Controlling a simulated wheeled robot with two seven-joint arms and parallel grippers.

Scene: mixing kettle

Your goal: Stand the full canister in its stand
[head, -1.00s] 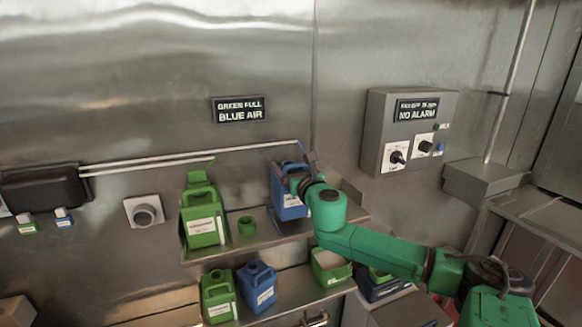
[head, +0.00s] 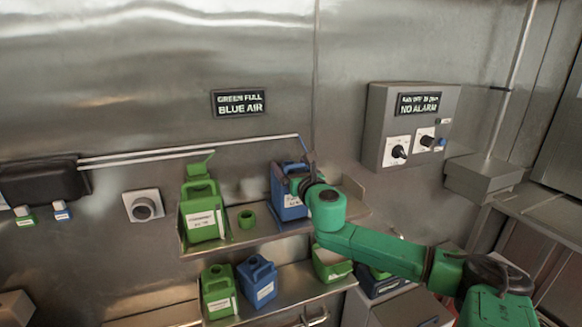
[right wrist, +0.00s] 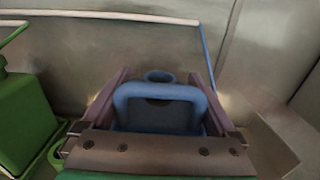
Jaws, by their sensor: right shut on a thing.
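My right gripper (head: 303,185) is shut on a blue canister (head: 287,203) with a white label, at the right part of the upper shelf. In the right wrist view its fingers (right wrist: 162,100) lie on both sides of the canister's blue handle (right wrist: 158,92). The canister looks nearly upright. Whether its base rests on the shelf or in a stand is not clear. A green canister (head: 203,217) stands at the left end of the upper shelf. A green (head: 218,292) and a blue canister (head: 257,283) stand on the lower shelf. My left gripper is not in view.
The upper shelf (head: 262,234) carries a small green ring or cup (head: 246,219). A sign (head: 239,103) reads "GREEN FULL, BLUE AIR". A green open container (head: 331,265) is at the lower shelf's right. A control box (head: 378,105) hangs at right.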

